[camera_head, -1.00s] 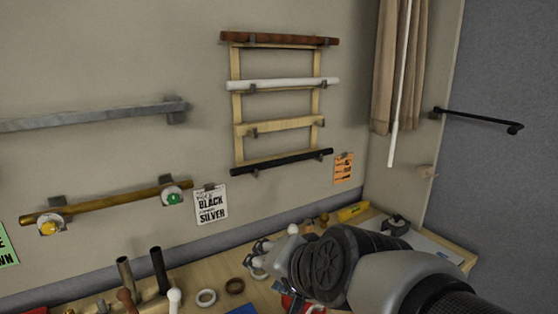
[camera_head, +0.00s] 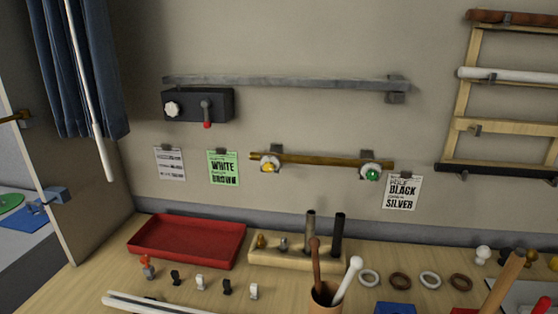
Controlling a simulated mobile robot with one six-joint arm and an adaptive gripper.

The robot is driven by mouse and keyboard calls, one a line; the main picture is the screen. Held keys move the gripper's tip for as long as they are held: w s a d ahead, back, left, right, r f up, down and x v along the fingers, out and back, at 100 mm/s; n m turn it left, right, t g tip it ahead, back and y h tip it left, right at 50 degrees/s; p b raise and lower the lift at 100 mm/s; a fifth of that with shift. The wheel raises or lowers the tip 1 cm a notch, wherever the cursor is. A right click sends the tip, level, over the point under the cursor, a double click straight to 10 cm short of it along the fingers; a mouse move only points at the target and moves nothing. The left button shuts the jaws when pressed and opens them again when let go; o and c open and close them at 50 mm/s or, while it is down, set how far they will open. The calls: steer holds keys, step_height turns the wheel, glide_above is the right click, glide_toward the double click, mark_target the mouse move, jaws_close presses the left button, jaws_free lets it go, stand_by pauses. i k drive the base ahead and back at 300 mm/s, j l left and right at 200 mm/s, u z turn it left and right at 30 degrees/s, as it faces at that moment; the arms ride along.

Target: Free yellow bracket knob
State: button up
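The yellow knob (camera_head: 268,167) sits on the round white left bracket of the brass rod (camera_head: 320,159), which is mounted on the wall. A green knob (camera_head: 373,175) sits on the matching right bracket. The rod rests across both brackets. My gripper is not in the current head view, so its state and distance from the yellow knob are hidden.
Above hang a grey rail (camera_head: 290,83) and a dark box (camera_head: 198,105) with a white dial and red-tipped lever. Below, the table holds a red tray (camera_head: 188,240), a wooden block (camera_head: 268,254) with upright tubes, a cup (camera_head: 326,294) of rods, and several rings.

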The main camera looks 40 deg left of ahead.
mark_target(267, 166)
steer(key=u, duration=0.5)
steer(key=k+j+u, duration=0.1)
steer(key=u, duration=0.4)
steer(key=k+j+u, duration=0.1)
steer(key=u, duration=0.35)
